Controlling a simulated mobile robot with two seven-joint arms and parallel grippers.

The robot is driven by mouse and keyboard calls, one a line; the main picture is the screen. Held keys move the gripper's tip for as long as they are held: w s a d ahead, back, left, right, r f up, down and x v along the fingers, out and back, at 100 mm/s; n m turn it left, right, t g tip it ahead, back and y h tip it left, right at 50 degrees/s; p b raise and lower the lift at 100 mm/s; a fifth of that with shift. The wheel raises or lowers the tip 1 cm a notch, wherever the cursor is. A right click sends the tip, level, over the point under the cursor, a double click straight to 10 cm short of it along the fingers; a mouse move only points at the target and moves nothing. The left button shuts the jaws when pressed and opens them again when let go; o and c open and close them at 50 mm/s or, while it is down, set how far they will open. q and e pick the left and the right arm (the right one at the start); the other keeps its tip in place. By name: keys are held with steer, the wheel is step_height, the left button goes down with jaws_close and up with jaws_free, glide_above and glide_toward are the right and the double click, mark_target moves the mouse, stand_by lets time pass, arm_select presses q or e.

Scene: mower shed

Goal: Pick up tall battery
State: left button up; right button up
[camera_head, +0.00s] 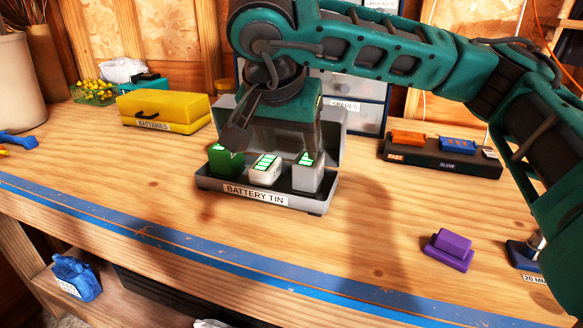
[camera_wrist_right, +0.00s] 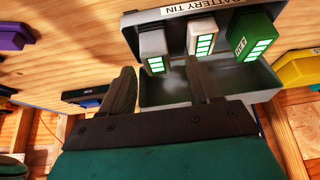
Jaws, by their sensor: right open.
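The battery tin (camera_head: 240,193) stands open on the bench and holds three batteries upright in a row. A green battery (camera_head: 224,162) is at the left, a white one (camera_head: 265,172) in the middle and a grey one (camera_head: 308,177) at the right. Which is tallest is hard to tell. My right gripper (camera_head: 272,146) is open and empty above the tin, partly hiding its back. In the right wrist view its fingertips (camera_wrist_right: 160,68) point at the tin; the grey battery (camera_wrist_right: 155,48) shows ahead between them, and the white battery (camera_wrist_right: 201,38) lies beyond the right-hand finger. My left gripper is out of view.
A yellow batteries box (camera_head: 165,107) stands back left. A black rack (camera_head: 440,156) with orange and blue pieces is back right. A purple block (camera_head: 449,250) lies front right. Drawers (camera_head: 350,100) stand behind the tin. The bench in front of the tin is clear.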

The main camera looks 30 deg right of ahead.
mark_target(306, 160)
steer(key=shift+h, duration=0.4)
steer(key=w+d+f, duration=0.2)
steer(key=d+f, duration=0.1)
steer(key=w+d+f+b, duration=0.1)
steer(key=f, duration=0.1)
steer(key=shift+w+d, duration=0.1)
steer(key=shift+d, duration=0.25)
steer(key=x, duration=0.5)
steer(key=shift+d, duration=0.2)
steer(key=c, duration=0.8)
steer(key=shift+r, duration=0.1)
steer(key=shift+c, duration=0.2)
